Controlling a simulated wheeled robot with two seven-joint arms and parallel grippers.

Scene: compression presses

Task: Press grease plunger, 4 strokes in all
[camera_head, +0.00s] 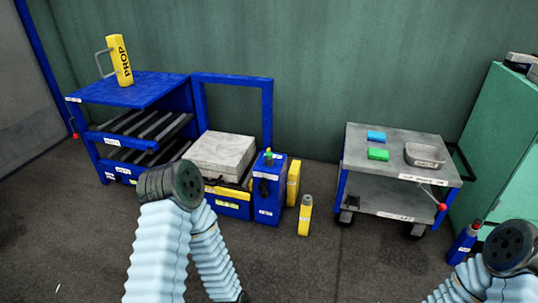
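A blue upright box (269,196) stands on the floor at the middle, with a small green-topped part (268,155) on its upper face. I cannot tell for sure whether that part is the grease plunger. My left arm comes up from the bottom left, bends at a dark joint in front of the blue rack, and runs back down out of the picture. My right arm bends the same way at the bottom right corner. Both grippers are outside the view, so nothing shows of what they hold.
A blue rack (133,88) bears a yellow PROP piece (120,61). A grey block (222,153) lies in the press beside it. A yellow bottle (305,216) stands on the floor. A grey cart (368,162) holds blue and green pieces and a tray. A green cabinet (505,140) stands right.

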